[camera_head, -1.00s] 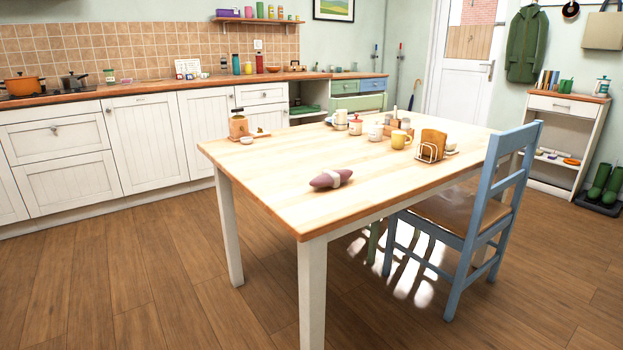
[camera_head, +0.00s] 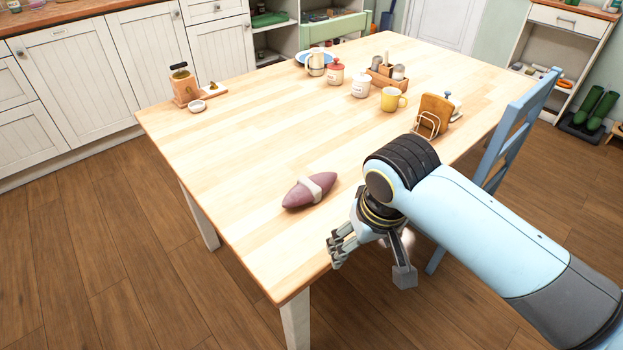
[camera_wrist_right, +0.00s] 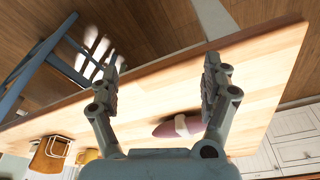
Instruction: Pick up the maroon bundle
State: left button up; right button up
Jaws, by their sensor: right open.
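The maroon bundle (camera_head: 309,191), with a pale band around its middle, lies on the wooden table (camera_head: 240,150) near its front edge. It also shows in the right wrist view (camera_wrist_right: 179,126), partly behind a finger. My right gripper (camera_head: 372,262) is just right of the bundle and nearer the camera, by the table's front edge, apart from it. In the right wrist view its two fingers (camera_wrist_right: 162,75) are spread with nothing between them. My left gripper is not in view.
A toast rack (camera_head: 432,117), a yellow mug (camera_head: 392,99), and several jars stand toward the table's back right. A bottle on a wooden board (camera_head: 186,88) stands at the left. A blue chair (camera_head: 515,125) is at the right side. The table around the bundle is clear.

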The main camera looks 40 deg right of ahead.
aim_at(309, 183)
jog(key=w+r+m, duration=0.1)
jog(key=w+m, duration=0.1)
jog(key=w, duration=0.1)
jog(key=w+r+m, duration=0.1)
jog(key=w+m, duration=0.1)
jog(key=w, duration=0.1)
jog(key=w+d+r+m+g+p, duration=0.1)
jog(key=w+m, duration=0.1)
jog(key=w, duration=0.1)
jog(key=shift+w+r, duration=0.1)
jog(key=shift+r, duration=0.15)
jog(key=w+r+m, duration=0.4)
jog(key=w, duration=0.1)
jog(key=w+r+m+g+p, duration=0.1)
jog(key=w+r+m, duration=0.1)
jog(key=w, duration=0.1)
jog(key=shift+w+d+y, duration=0.1)
jog(key=shift+d+y, duration=0.25)
jog(key=shift+y, duration=0.05)
jog(key=shift+w+f+m, duration=0.15)
jog(key=shift+w+m, duration=0.1)
jog(key=shift+m, duration=0.15)
notch_tip(309, 183, down, 10)
jog(key=shift+w+b, duration=0.1)
jog(key=shift+b, duration=0.75)
jog(key=c, duration=1.3)
jog(key=shift+o, duration=0.2)
